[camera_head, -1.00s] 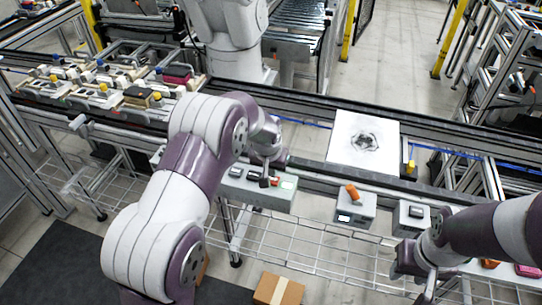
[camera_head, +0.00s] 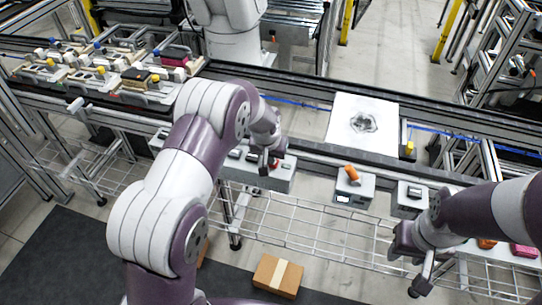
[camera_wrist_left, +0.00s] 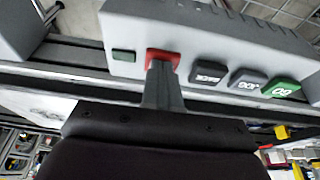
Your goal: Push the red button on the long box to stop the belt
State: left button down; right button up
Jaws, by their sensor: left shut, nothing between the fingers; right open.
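The long grey box (camera_head: 282,180) stands along the near side of the belt line. Its red button (camera_head: 275,165) shows beside my left gripper (camera_head: 265,169). In the left wrist view the red button (camera_wrist_left: 158,54) is at the tip of my left gripper (camera_wrist_left: 163,72), whose shut fingers overlap its lower edge. They look touching or nearly so; how far the button is pressed I cannot tell. The box's panel (camera_wrist_left: 215,40) also has a small dark green square, black buttons and a green button (camera_wrist_left: 281,88). My right gripper (camera_head: 421,286) is open and empty at lower right.
A smaller grey box with an orange switch (camera_head: 352,173) and another grey box (camera_head: 411,196) stand to the right. A white plate (camera_head: 362,125) lies on the belt line. A wire shelf and a cardboard box (camera_head: 278,275) are below.

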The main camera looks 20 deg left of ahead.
pick_arm(q)
notch_tip(320, 180, up, 4)
jog(key=p, duration=0.3)
jog(key=shift+f+p, duration=0.2)
jog(key=shift+p, duration=0.2)
jog(key=b+v, duration=0.2)
jog(key=v, duration=0.8)
jog(key=shift+r, duration=0.25)
jog(key=s+a+f+g, duration=0.2)
jog(key=s, duration=2.1)
jog(key=shift+f, duration=0.2)
